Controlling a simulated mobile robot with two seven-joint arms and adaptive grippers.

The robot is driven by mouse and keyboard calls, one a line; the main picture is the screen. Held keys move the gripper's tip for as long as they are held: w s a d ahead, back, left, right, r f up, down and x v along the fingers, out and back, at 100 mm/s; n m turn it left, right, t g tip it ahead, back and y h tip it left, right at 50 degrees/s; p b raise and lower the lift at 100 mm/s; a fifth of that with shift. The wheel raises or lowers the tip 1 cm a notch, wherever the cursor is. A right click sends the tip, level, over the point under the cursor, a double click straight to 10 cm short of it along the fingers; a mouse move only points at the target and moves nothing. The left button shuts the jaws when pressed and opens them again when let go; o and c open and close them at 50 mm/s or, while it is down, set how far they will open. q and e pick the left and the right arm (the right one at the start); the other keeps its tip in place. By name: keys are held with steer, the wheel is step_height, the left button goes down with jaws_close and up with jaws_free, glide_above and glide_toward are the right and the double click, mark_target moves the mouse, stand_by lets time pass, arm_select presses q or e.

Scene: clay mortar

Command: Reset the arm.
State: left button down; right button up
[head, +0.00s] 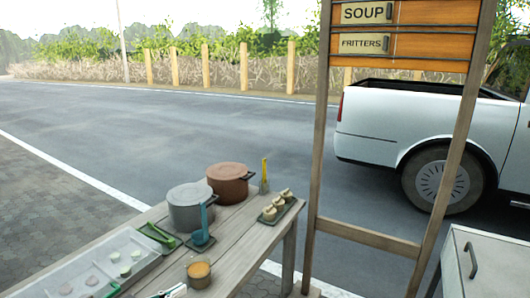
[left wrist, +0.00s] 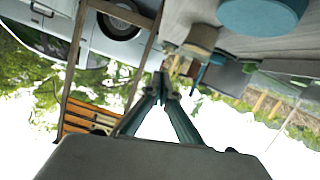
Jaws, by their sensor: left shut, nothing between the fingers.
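My left gripper (head: 172,291) shows only in part at the bottom edge of the head view, low in front of the table. In the left wrist view its two fingers (left wrist: 163,80) meet at the tips, with nothing between them. Most of the left arm is out of the head view. My right gripper is in neither view.
A wooden sign frame (head: 317,170) and a white cabinet (head: 490,262) stand to the right.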

arm_select(q)
steer(key=s+d+f+g+y, duration=0.1)
steer(key=s+d+f+y, duration=0.2)
steer(key=s+f, duration=1.8)
steer(key=shift+s+g+y, duration=0.4)
steer(key=shift+s+y, duration=0.55)
steer(key=shift+y, duration=0.25)
